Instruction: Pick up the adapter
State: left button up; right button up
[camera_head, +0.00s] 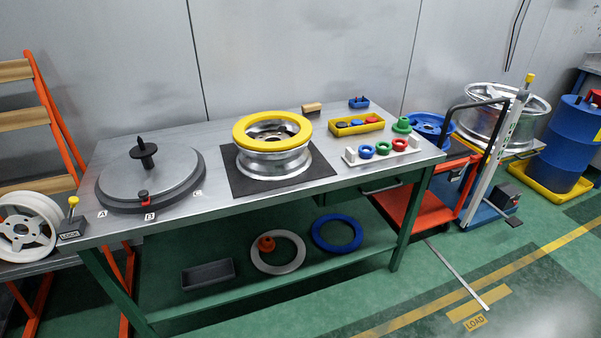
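No part is labelled as the adapter, so I cannot tell which one it is. A large yellow ring (243,128) lies on top of a silver wheel rim (272,165), which rests on a dark mat (240,184) mid-bench. A blue ring (366,151), a green ring (383,147) and a red ring (400,144) stand in a white rack at the bench's right. Another green ring-like part (402,125) sits behind them. On the shelf below lie a blue ring (337,247), a grey ring (290,263) and a small orange part (266,244). Neither gripper is in view.
A round grey turntable (122,182) with a black spindle (146,153) fills the bench's left. A yellow tray (344,129) holds small parts. A black tray (208,274) lies on the shelf. A red cart (402,206) stands right of the bench. Green floor (355,300) in front is clear.

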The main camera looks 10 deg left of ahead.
aim_at(265, 244)
jog(key=i+j, duration=0.15)
jog(key=i, duration=1.5)
